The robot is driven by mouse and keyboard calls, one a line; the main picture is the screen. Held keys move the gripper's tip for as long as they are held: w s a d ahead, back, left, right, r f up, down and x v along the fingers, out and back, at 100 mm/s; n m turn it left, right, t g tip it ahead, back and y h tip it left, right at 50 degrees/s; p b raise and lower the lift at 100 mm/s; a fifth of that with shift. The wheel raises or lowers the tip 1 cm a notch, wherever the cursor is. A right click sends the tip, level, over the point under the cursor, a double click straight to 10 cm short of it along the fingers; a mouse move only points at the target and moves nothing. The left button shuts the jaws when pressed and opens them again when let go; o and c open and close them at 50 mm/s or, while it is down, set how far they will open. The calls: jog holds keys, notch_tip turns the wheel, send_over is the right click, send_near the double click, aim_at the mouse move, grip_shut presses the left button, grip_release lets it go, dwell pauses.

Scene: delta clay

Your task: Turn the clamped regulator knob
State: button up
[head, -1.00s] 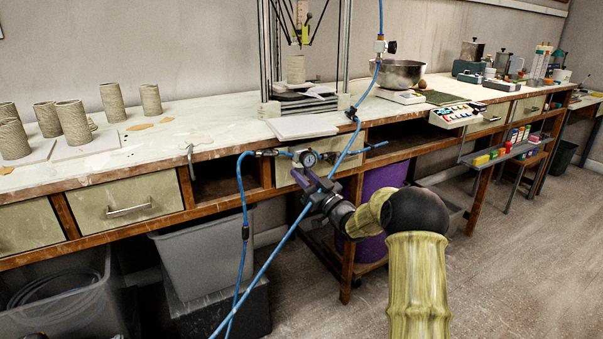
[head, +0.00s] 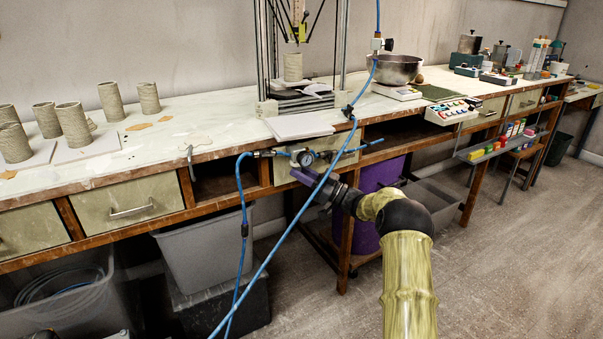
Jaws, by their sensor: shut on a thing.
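The regulator is clamped at the front edge of the workbench, with a round dial gauge (head: 305,158) facing out and blue hoses on both sides. My purple gripper (head: 303,174) reaches up to it from the lower right, just below the gauge. Its jaws are shut on the regulator knob, which the fingers hide. I see the gripper nearly edge-on, so the finger faces do not show.
A blue hose (head: 289,232) runs diagonally in front of the bench beside my gripper. Another blue hose (head: 244,205) hangs to the left. Clay cylinders (head: 74,124) stand on the bench (head: 190,115) at left. A purple bin (head: 378,185) stands below.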

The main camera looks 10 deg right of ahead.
jog(key=o, duration=0.7)
jog(key=p+v, duration=0.3)
jog(key=v, duration=1.4)
jog(key=shift+s+d+f, duration=0.1)
jog(key=shift+f, duration=0.1)
